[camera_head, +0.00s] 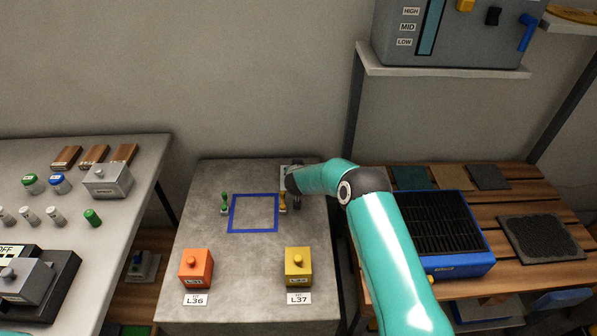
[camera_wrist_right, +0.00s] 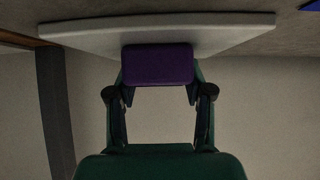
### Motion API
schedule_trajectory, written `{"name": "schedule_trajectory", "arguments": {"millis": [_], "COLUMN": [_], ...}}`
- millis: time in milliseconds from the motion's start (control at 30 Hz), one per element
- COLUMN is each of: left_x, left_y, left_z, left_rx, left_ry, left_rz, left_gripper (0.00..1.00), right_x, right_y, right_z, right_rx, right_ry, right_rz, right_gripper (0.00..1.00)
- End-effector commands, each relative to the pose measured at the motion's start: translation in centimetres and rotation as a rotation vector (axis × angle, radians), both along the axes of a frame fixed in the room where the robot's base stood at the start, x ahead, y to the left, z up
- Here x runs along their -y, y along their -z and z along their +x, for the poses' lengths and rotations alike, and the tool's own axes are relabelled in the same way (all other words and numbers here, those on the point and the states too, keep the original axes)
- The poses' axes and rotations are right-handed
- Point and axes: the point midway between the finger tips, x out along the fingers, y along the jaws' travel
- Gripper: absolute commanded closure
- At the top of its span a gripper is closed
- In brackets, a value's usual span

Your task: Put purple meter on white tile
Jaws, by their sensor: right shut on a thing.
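My right gripper (camera_head: 293,188) is at the back right of the grey concrete table, with my teal arm reaching over from the right. In the right wrist view it is shut on the purple meter (camera_wrist_right: 157,65), a dark purple block between the fingertips. The meter is hidden in the head view. A pale slab, which looks like the white tile (camera_wrist_right: 225,37), lies right behind the meter in the wrist view; I cannot tell whether they touch. In the head view a small part of the white tile (camera_head: 284,174) shows beside the gripper. My left gripper is not in view.
A blue square outline (camera_head: 254,213) stands between a green stamp-like piece (camera_head: 224,204) and a yellow one (camera_head: 283,203) close to my right gripper. An orange box (camera_head: 196,268) and a yellow box (camera_head: 298,267) stand at the front. The square is clear.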

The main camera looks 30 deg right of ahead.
Motion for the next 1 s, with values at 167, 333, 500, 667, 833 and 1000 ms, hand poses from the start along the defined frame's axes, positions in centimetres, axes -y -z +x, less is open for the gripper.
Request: {"name": "schedule_trajectory", "arguments": {"millis": [167, 333, 500, 667, 833, 1000], "left_x": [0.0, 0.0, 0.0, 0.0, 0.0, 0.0], "left_y": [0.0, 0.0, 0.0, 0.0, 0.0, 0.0], "left_z": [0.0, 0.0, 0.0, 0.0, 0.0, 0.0], "left_rx": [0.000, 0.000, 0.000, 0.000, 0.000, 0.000], "left_ry": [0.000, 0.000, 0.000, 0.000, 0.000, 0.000], "left_rz": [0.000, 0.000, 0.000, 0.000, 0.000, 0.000], "left_gripper": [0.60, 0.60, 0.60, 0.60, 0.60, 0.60], "right_x": [0.0, 0.0, 0.1, 0.1, 0.0, -0.5], "right_y": [0.0, 0.1, 0.1, 0.1, -0.3, -1.2], "right_z": [0.0, 0.0, -0.1, 0.0, -0.2, -1.2], "right_rx": [0.000, -0.001, -0.001, -0.001, -0.001, -0.002], "right_ry": [0.000, 0.000, 0.001, 0.001, 0.000, 0.000], "right_rz": [0.000, 0.000, 0.000, 0.000, 0.000, -0.001], "right_gripper": [0.92, 0.35, 0.24, 0.24, 0.24, 0.24]}}
